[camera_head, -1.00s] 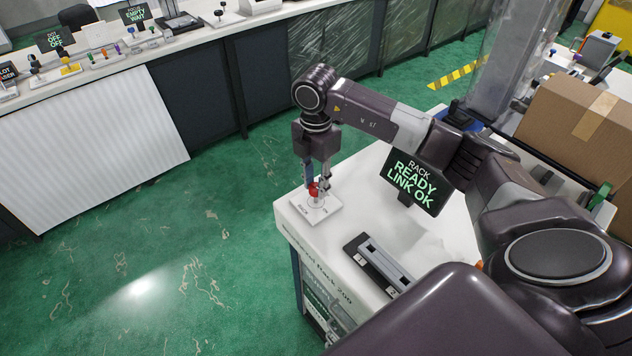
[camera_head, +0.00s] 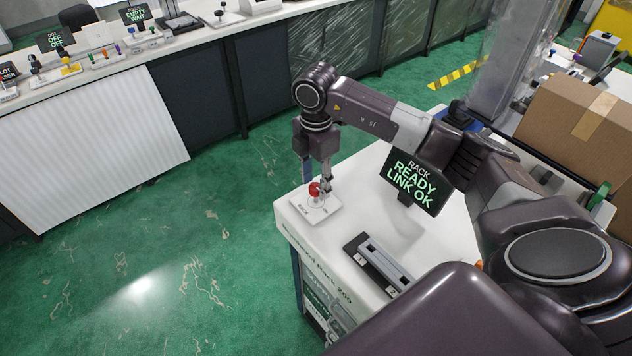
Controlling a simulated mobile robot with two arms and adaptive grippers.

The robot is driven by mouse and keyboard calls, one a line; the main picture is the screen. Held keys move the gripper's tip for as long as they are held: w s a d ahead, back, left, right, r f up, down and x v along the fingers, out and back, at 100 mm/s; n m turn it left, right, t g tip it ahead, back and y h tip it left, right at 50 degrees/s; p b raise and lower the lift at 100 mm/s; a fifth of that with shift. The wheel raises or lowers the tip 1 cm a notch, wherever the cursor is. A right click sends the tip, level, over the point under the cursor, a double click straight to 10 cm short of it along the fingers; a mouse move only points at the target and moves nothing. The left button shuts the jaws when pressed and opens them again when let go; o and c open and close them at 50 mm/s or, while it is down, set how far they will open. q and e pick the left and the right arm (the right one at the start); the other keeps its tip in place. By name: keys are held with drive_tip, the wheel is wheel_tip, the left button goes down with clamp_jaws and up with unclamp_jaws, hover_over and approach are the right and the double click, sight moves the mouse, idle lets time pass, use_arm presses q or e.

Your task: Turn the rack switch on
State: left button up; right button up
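The rack switch is a red knob (camera_head: 314,189) on a white plate (camera_head: 327,208) at the left corner of the white rack top (camera_head: 437,243). The small lettering on the plate is too small to read surely. My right gripper (camera_head: 317,180) points down at the knob from just above and behind it. Its fingers look parted, and the knob shows clear in front of them; whether a finger touches it I cannot tell. A dark sign (camera_head: 417,182) behind the switch reads "RACK READY LINK OK". My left gripper is not in view.
A dark slotted bar (camera_head: 378,263) lies on the rack top, right of the switch. A cardboard box (camera_head: 577,122) stands at the right. A long counter (camera_head: 196,41) with small signs and several switches runs along the back. Green floor (camera_head: 150,255) is free at the left.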

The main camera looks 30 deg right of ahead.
sight(316, 186)
drive_tip(key=shift+f, duration=0.1)
wheel_tip(316, 186, up, 12)
idle(0.6)
idle(0.4)
